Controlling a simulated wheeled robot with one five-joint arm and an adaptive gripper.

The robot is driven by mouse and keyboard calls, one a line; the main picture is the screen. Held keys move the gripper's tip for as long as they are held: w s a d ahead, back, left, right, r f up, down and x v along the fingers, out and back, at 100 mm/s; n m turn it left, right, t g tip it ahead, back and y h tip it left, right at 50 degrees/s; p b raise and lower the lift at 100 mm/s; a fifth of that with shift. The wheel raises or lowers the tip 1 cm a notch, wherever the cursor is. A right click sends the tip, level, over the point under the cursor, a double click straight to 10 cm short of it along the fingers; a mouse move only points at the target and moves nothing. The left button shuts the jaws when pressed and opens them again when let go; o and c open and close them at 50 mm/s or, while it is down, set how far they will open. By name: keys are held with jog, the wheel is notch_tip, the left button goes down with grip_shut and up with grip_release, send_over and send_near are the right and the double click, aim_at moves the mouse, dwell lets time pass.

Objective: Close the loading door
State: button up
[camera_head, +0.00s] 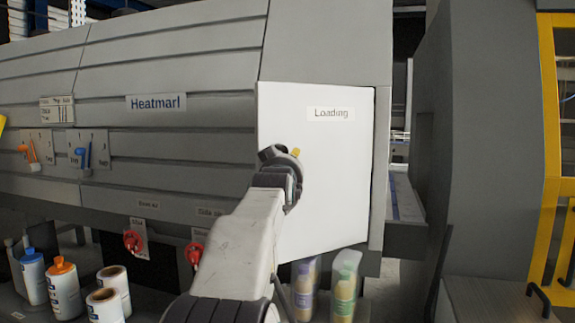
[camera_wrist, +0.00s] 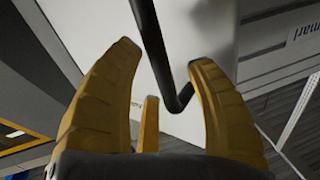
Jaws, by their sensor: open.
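The loading door (camera_head: 335,185) is a white panel with a "Loading" label at the middle right of the head view. Its left edge looks nearer and stands out from the grey machine, so it appears ajar. In the wrist view the pale door (camera_wrist: 95,25) fills the upper middle. A black bent bar, the handle (camera_wrist: 155,45), runs down between my gripper's yellow fingers. My gripper (camera_wrist: 163,60) is open around the bar; contact is not clear. In the head view my gripper (camera_head: 294,153) is in front of the door's left part, mostly hidden by my wrist.
The grey "Heatmarl" machine (camera_head: 180,70) extends left, with red knobs (camera_head: 133,240) below. Bottles (camera_head: 64,285) and white rolls (camera_head: 112,285) stand at lower left. Two more bottles (camera_head: 345,285) stand below the door. A yellow frame (camera_head: 548,150) stands at far right.

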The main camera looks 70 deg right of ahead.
jog(key=shift+d, duration=0.1)
jog(key=shift+c, duration=0.4)
grip_shut()
